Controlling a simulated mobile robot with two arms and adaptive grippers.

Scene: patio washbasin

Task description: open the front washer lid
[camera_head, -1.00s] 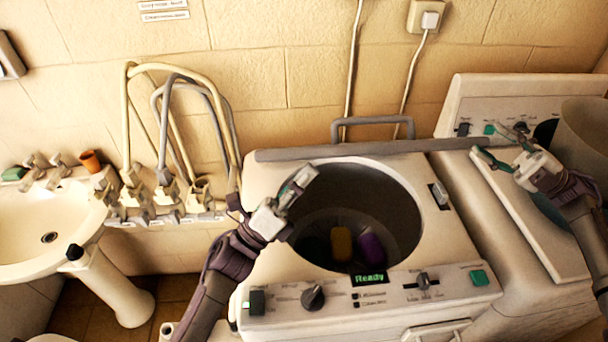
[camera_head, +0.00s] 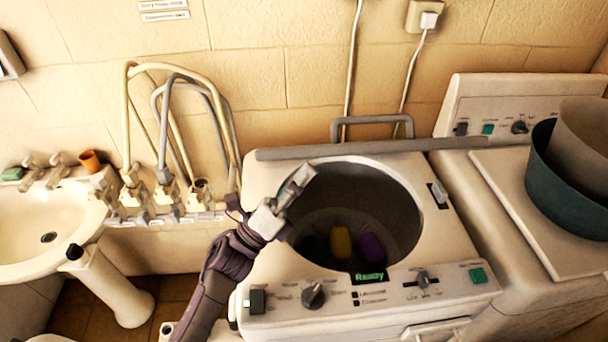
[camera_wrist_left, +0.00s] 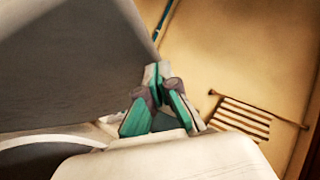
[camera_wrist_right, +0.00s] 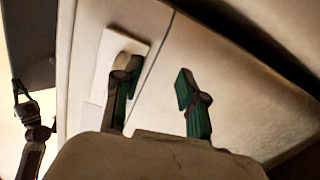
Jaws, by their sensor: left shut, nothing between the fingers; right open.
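The front washer (camera_head: 262,190) stands in the middle of the head view with its round drum opening (camera_head: 355,210) uncovered. Its lid (camera_head: 370,149) stands raised at the back, seen nearly edge-on as a long grey bar, with a loop handle (camera_head: 372,121) above. My left gripper (camera_head: 306,176) is over the left rim of the opening, apart from the lid. In the left wrist view its fingers (camera_wrist_left: 158,85) are shut and empty, close together. My right gripper is outside the head view; in the right wrist view its fingers (camera_wrist_right: 155,85) are apart and empty, near a pale panel.
A yellow item (camera_head: 341,242) and a purple item (camera_head: 371,247) lie in the drum. A second machine (camera_head: 510,190) on the right bears a teal tub (camera_head: 560,195) and a beige tub (camera_head: 590,140). Hoses (camera_head: 165,110) and a sink (camera_head: 35,225) are on the left.

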